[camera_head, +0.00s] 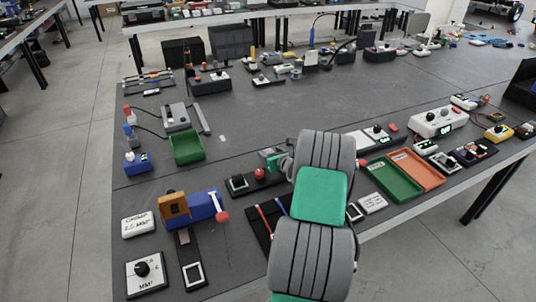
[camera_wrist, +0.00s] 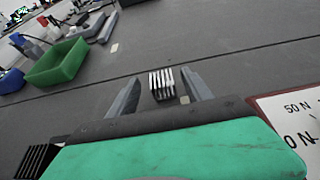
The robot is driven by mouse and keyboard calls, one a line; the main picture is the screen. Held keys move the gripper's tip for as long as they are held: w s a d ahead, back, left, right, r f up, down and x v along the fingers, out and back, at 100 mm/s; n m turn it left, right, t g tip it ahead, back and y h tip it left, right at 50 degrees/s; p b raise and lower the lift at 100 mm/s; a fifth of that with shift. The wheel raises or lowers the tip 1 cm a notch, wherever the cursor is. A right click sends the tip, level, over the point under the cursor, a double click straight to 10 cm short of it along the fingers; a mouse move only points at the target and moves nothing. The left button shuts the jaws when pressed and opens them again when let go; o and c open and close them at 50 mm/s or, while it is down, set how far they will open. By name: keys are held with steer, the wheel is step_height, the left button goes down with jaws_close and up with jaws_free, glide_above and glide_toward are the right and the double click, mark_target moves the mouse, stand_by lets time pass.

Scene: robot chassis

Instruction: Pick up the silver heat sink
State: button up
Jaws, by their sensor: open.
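The silver heat sink (camera_wrist: 161,84) is a small finned block on the dark table in the wrist view. My gripper is open, with clear space on both sides of the heat sink and nothing held. I cannot tell how far the fingertips are above the table. The heat sink does not show clearly in the head view, where my arm covers part of the table.
A green bin (camera_wrist: 57,64) lies to the left in the wrist view and also shows in the head view (camera_head: 187,148). A white board marked "50 N" (camera_wrist: 285,104) is at the right. A black finned object (camera_wrist: 36,161) is at lower left. The table beyond the heat sink is clear.

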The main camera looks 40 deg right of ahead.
steer(key=x, duration=0.3)
steer(key=shift+s, duration=0.1)
steer(key=shift+s, duration=0.1)
steer(key=shift+c, duration=0.2)
jaws_close()
